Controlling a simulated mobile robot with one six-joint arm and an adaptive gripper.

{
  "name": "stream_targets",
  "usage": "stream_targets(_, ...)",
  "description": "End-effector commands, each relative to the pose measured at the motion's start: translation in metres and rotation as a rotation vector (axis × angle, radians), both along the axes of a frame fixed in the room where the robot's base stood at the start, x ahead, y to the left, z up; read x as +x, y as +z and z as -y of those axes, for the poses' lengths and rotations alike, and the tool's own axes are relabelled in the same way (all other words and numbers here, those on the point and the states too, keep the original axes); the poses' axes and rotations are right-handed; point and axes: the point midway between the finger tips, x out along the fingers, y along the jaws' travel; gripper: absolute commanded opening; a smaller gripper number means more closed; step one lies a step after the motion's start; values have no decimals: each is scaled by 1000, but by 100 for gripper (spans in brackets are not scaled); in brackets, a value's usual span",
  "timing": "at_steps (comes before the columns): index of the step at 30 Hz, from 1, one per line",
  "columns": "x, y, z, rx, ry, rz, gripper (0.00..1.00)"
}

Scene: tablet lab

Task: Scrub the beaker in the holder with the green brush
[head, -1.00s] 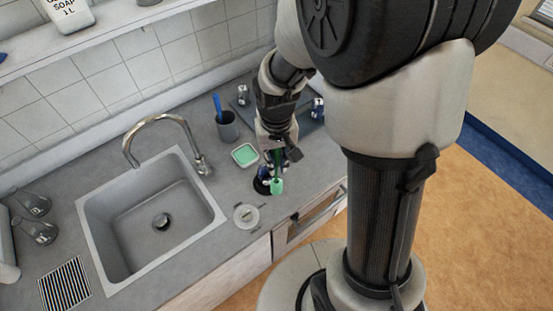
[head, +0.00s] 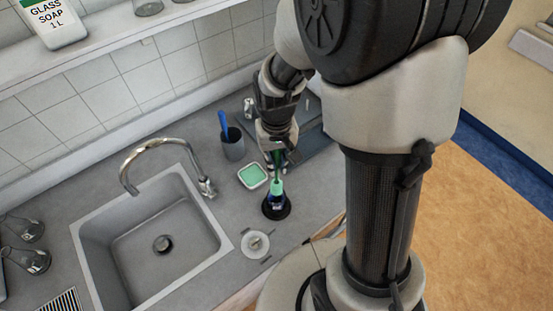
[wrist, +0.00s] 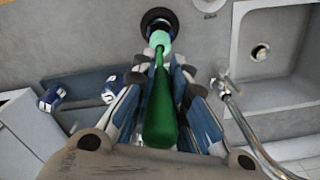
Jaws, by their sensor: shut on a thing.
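My gripper (wrist: 163,100) is shut on the green brush (wrist: 160,110), around its dark green handle. The brush's light green head (head: 277,187) points away from the gripper toward the round black holder (head: 277,211) on the counter. A dark blue, glassy beaker (head: 277,201) stands in the holder. The brush head covers part of the beaker in both views. I cannot tell whether the head is inside its mouth or just above it. In the wrist view the holder (wrist: 160,14) is at the top centre.
A sink (head: 150,245) with a curved tap (head: 160,150) lies to the left. A green-filled dish (head: 253,176) and a grey cup (head: 233,147) with a blue brush (head: 223,122) stand behind the holder. A white disc (head: 256,244) lies in front.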

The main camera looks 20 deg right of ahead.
Motion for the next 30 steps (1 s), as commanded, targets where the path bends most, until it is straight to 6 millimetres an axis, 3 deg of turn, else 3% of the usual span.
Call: stream_targets(30,0,-85,0,0,0,0,0)
